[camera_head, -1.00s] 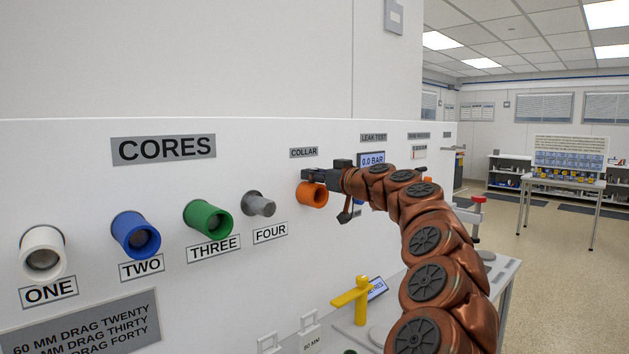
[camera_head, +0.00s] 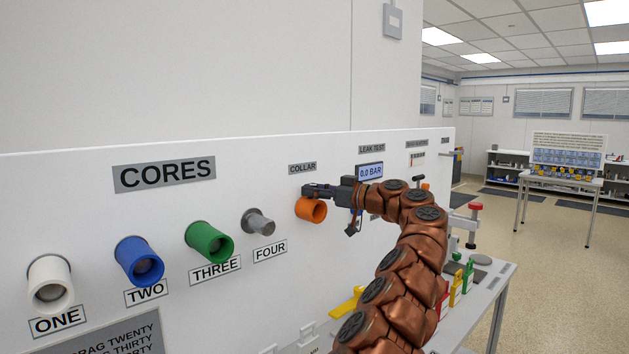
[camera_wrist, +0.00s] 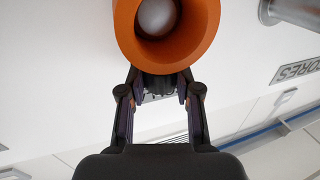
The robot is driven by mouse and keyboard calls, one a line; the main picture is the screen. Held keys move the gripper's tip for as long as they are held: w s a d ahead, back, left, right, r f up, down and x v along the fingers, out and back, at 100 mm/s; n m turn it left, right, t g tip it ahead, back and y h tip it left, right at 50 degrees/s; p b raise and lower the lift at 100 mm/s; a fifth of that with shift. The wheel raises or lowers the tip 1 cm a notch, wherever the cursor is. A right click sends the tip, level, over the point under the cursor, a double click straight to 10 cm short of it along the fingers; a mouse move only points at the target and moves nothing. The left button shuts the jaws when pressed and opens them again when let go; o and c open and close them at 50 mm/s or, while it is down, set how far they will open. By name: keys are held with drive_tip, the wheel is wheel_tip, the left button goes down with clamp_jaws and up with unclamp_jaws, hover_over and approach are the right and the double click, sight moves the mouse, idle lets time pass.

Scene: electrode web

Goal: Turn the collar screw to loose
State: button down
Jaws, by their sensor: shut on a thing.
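The orange collar (camera_head: 311,210) is a hollow tube that sticks out of the white panel under the COLLAR label (camera_head: 302,168). In the wrist view the collar (camera_wrist: 166,52) fills the top middle, with a pale round end inside its bore. My gripper (camera_head: 306,191) lies across the collar's upper side in the head view. In the wrist view my gripper's two fingers (camera_wrist: 160,80) reach to the collar's rim, and their tips pass out of sight behind it. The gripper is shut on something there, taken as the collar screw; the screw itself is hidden.
Grey core FOUR (camera_head: 258,222), green core THREE (camera_head: 209,242), blue core TWO (camera_head: 139,262) and white core ONE (camera_head: 50,285) stick out left of the collar. A 0.0 BAR display (camera_head: 370,172) is behind my wrist. A yellow handle (camera_head: 347,302) stands below.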

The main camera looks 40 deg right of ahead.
drive_tip(key=shift+w+d+r+n+g+y+p, duration=0.1)
drive_tip(key=shift+n+g+y+p, duration=0.65)
drive_tip(key=shift+p, duration=1.85)
drive_tip(key=shift+d+r+n+g+y+p, duration=0.1)
drive_tip(key=shift+n+g+y+p, duration=0.15)
drive_tip(key=shift+n+y+p, duration=1.2)
drive_tip(key=y+p, duration=0.1)
drive_tip(key=p, duration=0.3)
drive_tip(key=shift+g, duration=0.3)
drive_tip(key=shift+f+g+y+p, duration=0.15)
drive_tip(key=shift+g+y+p, duration=0.25)
drive_tip(key=shift+y+p, duration=0.5)
drive_tip(key=c, duration=0.8)
unclamp_jaws()
drive_tip(key=shift+w+f+h+b, duration=0.1)
drive_tip(key=shift+f+h+b, duration=0.1)
drive_tip(key=shift+h+b, duration=0.4)
drive_tip(key=m+t+h+b, duration=0.1)
drive_tip(key=b, duration=0.2)
drive_tip(key=shift+a, duration=0.15)
drive_tip(key=m+t+h+b, duration=0.2)
drive_tip(key=h+b, duration=0.1)
drive_tip(key=b, duration=0.4)
drive_tip(key=shift+b, duration=0.4)
